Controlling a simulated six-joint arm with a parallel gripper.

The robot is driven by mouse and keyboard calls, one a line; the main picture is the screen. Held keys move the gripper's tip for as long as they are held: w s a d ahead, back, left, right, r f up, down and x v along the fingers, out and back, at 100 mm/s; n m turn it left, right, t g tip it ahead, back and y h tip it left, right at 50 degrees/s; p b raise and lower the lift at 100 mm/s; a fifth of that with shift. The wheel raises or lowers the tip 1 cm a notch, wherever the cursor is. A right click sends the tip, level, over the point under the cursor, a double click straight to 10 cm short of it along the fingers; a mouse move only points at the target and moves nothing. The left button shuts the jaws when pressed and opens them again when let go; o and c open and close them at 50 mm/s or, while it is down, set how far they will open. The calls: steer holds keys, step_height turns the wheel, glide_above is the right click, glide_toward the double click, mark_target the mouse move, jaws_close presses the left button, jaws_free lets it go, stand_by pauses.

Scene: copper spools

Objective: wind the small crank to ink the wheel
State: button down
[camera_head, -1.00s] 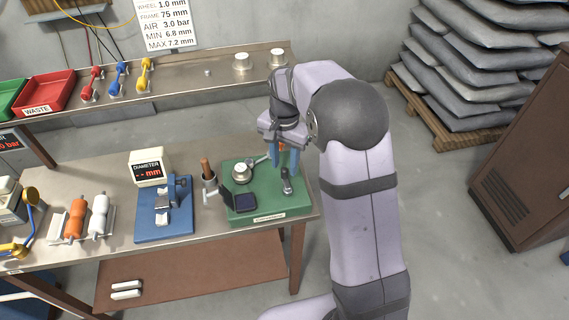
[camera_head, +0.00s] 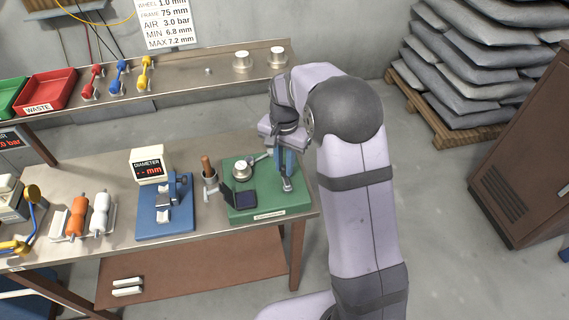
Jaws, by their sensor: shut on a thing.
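A green base plate (camera_head: 270,207) lies at the right end of the workbench. On it stand a silver wheel (camera_head: 241,170) with an arm beside it, a dark square pad (camera_head: 245,199), and the small crank (camera_head: 288,187), a short grey post at the right side. My gripper (camera_head: 287,172) points down over the right part of the green base. Its blue fingers are shut on the crank's upper part; the grip itself is mostly hidden by the fingers.
A blue gauge stand (camera_head: 165,225) with a diameter display (camera_head: 149,166) stands to the left. A shelf (camera_head: 190,84) with silver knobs runs behind. Orange and white spools (camera_head: 76,217) lie at the left.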

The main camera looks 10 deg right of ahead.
steer(key=shift+a+n, duration=0.1)
steer(key=shift+n, duration=0.2)
steer(key=n, duration=0.2)
steer(key=a+n, duration=0.1)
steer(key=n, duration=0.2)
steer(key=shift+s+a+n+p, duration=0.25)
steer(key=shift+s+n+p, duration=0.05)
steer(key=n, duration=0.4)
steer(key=s+a+n, duration=0.1)
steer(key=n, duration=0.1)
steer(key=shift+s+a, duration=0.1)
steer(key=c, duration=1.6)
jaws_free()
steer(key=shift+c, duration=0.2)
steer(key=shift+r, duration=0.1)
step_height(320, 180, up, 7)
steer(key=b, duration=0.2)
steer(key=shift+r, duration=0.15)
